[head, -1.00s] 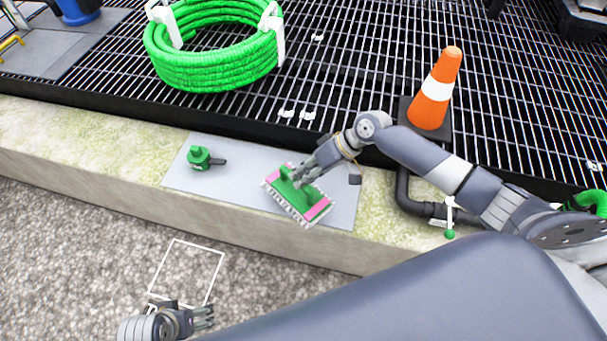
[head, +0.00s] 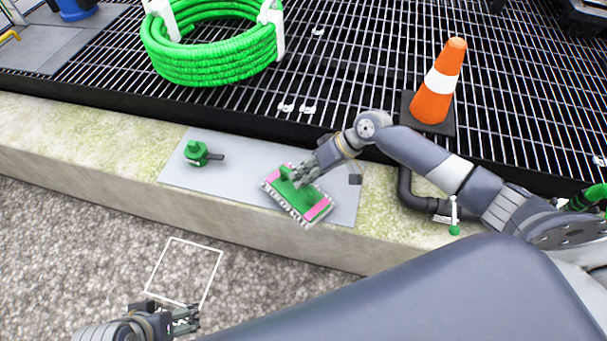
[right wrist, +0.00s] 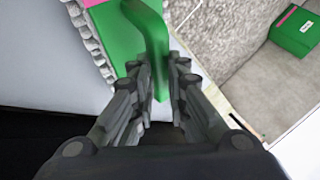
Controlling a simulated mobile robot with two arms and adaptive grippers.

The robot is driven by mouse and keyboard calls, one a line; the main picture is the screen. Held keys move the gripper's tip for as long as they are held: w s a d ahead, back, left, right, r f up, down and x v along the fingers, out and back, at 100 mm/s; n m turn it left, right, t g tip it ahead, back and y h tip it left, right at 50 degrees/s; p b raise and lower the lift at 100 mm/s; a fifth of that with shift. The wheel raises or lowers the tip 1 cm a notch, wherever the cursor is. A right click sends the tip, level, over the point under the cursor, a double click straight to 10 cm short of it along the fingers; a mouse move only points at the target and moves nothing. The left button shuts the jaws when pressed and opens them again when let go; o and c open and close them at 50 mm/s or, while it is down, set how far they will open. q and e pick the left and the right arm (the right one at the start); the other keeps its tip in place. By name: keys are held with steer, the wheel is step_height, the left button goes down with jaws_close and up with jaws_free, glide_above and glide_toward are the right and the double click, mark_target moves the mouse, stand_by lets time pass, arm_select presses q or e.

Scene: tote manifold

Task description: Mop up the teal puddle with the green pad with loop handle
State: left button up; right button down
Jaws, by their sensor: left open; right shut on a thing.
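The green pad (head: 311,206) has pink ends, a grey fringed edge and a green loop handle (right wrist: 150,40). It is over the grey plate on the concrete ledge; I cannot tell whether it touches. My right gripper (head: 303,178) is shut on the loop handle, which sits between its fingers in the right wrist view (right wrist: 162,85). My left gripper (head: 192,319) is open and empty, low at the left over the gravel-like floor. No teal puddle shows in either view.
A green valve-like part (head: 197,153) with a dark lever stands on the grey plate (head: 245,160), left of the pad. An orange cone (head: 438,90) and green hose coil (head: 210,55) stand on the grating behind. A white outlined square (head: 185,270) marks the floor. A green box (right wrist: 296,30) shows in the wrist view.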

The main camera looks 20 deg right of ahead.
steer(key=shift+f+b, duration=0.55)
steer(key=shift+f, duration=0.45)
stand_by(0.6)
